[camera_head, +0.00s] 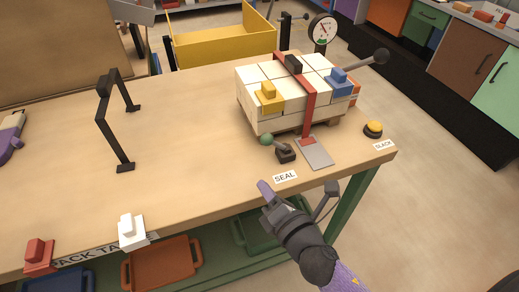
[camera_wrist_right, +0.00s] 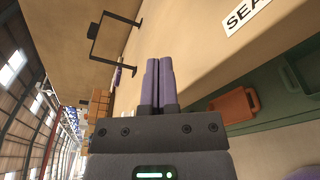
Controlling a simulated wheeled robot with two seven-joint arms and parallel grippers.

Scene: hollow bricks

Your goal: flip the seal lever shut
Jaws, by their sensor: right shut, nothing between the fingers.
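The seal lever has a green ball knob (camera_head: 266,140) on a short arm leaning left from a dark base (camera_head: 286,155). It is on the table near the front edge, behind the SEAL label (camera_head: 285,177). My right gripper (camera_head: 264,187) is shut and empty, in front of the label and apart from the lever. Its purple fingers (camera_wrist_right: 159,82) show together in the right wrist view, where the lever is out of sight. A red strap (camera_head: 309,105) runs over the white brick stack (camera_head: 262,100) and down to a grey plate (camera_head: 316,153). My left gripper is not in view.
A black frame (camera_head: 113,125) stands on the left of the table (camera_head: 190,110). A yellow button (camera_head: 373,128) is at the right corner, by the SLACK label (camera_head: 384,145). The table's middle is clear.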

